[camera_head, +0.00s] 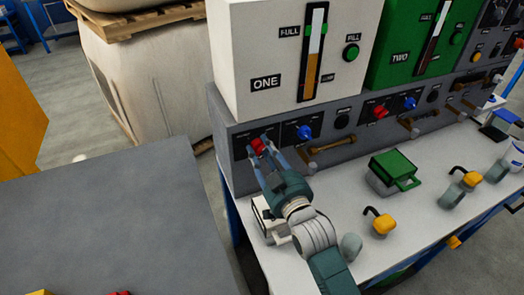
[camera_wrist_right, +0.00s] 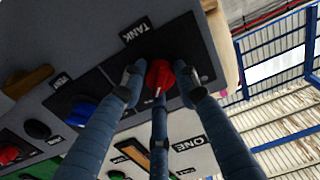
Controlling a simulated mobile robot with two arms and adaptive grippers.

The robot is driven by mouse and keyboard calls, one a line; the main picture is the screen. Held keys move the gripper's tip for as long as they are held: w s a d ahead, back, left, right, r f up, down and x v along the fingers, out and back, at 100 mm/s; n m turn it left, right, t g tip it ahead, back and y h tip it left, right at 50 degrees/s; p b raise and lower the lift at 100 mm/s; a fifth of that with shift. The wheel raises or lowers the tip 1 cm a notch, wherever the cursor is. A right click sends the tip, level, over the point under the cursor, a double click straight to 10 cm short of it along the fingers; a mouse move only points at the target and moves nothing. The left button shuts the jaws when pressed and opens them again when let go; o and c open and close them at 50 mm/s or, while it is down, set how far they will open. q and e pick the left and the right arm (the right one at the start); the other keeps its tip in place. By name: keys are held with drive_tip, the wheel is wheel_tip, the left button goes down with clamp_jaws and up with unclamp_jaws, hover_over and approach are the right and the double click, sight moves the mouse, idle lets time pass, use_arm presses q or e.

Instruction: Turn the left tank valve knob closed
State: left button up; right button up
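The red tank valve knob (camera_head: 258,146) is on the left end of the grey panel (camera_head: 232,180), under the white box marked ONE. In the right wrist view the knob (camera_wrist_right: 160,75) is beside the TANK label (camera_wrist_right: 136,31). My right gripper (camera_head: 260,143) reaches up to it, with its fingers around the knob. In the right wrist view the fingers (camera_wrist_right: 160,78) stand apart on both sides of the knob, with the third finger below it. Narrow gaps seem to show at the sides; contact is hard to judge. My left gripper is not in view.
A blue knob (camera_head: 304,132) is just right of the red one, with a brown handle (camera_head: 332,144) below it. A green box (camera_head: 395,172) and yellow-handled parts (camera_head: 383,223) are on the white bench (camera_head: 330,195). A grey table (camera_head: 110,235) is at the left.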

drive_tip(key=shift+f, duration=0.15)
drive_tip(key=shift+d+f+n+p, duration=0.1)
drive_tip(key=shift+n+p, duration=1.2)
drive_tip(key=shift+n, duration=3.15)
drive_tip(key=shift+d+n+p, duration=0.1)
drive_tip(key=shift+n+p, duration=1.15)
drive_tip(key=shift+n, duration=3.2)
drive_tip(key=o, duration=1.2)
drive_tip(key=shift+w, duration=0.1)
drive_tip(key=shift+c, duration=0.2)
